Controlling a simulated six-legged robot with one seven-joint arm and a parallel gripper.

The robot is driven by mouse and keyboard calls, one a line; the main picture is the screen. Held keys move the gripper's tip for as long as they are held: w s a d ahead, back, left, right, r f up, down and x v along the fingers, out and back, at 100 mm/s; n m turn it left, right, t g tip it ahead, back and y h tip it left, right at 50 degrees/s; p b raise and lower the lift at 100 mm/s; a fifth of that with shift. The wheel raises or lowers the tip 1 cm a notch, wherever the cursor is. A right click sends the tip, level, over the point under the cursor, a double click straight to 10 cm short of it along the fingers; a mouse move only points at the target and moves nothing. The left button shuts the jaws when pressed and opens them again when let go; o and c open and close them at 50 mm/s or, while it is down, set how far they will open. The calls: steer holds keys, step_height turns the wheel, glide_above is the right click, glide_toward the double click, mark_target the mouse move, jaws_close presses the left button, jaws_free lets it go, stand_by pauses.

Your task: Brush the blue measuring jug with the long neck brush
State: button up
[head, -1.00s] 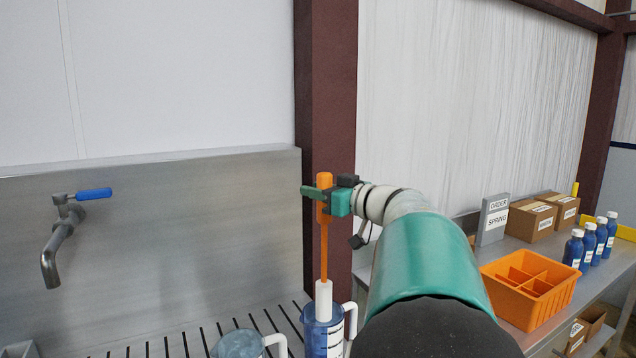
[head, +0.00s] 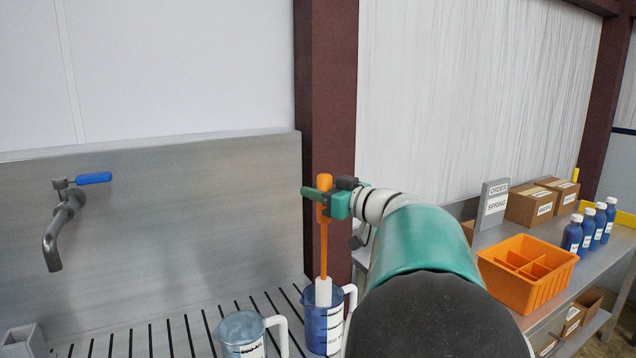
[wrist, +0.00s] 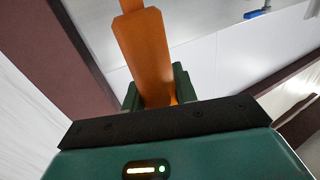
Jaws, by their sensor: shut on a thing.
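The long neck brush (head: 324,250) has an orange handle and shaft and a white head. My gripper (head: 325,197) is shut on its orange handle and holds it upright. The handle also fills the middle of the wrist view (wrist: 148,60), between the green fingers. The blue measuring jug (head: 316,327), with a white handle on its right, stands on the slatted drainer. The brush's white head is at the jug's mouth, its lower part inside the jug. Whether the head touches the jug's wall or bottom cannot be told.
A second, paler jug (head: 242,330) with a white handle stands just left of the blue jug. A tap (head: 62,225) with a blue lever is on the steel backsplash. An orange divided crate (head: 525,285), blue bottles (head: 572,236) and cardboard boxes (head: 530,205) are on the right bench.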

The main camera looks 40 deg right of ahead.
steer(key=shift+f, duration=2.65)
step_height(320, 180, up, 8)
stand_by(0.3)
step_height(320, 180, up, 7)
stand_by(1.0)
stand_by(0.6)
